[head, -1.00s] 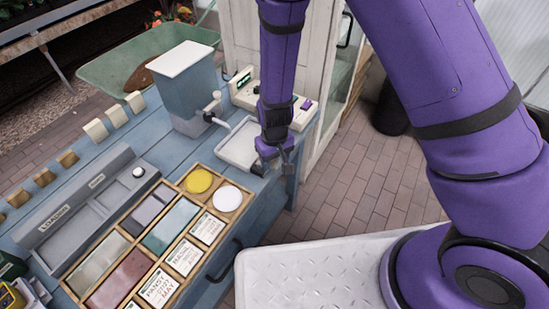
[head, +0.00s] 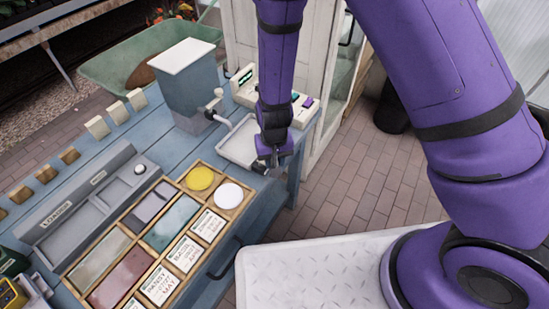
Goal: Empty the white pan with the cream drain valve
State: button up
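The white pan (head: 235,149) sits on the blue bench, below the spout of a grey-blue hopper (head: 188,88) with a white lid. A cream valve handle (head: 219,93) shows on the hopper's spout; I cannot tell whether this is the drain valve named in the task. My gripper (head: 270,166) is at the pan's front right corner, close to the bench edge. My wrist covers the pan's right side. The fingers are dark and small here, so I cannot tell whether they are open or touch the pan. The pan's contents are not clear.
A cream device with coloured buttons (head: 301,100) stands behind my wrist. A wooden tray (head: 128,244) with tiles, seed cards and yellow and white discs lies front left. A grey loader (head: 85,205) is further left. A green wheelbarrow (head: 125,68) stands behind.

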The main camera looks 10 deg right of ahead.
jog(key=o, duration=0.9)
jog(key=shift+o, duration=0.2)
notch_tip(320, 180, up, 11)
jog(key=shift+f, duration=0.1)
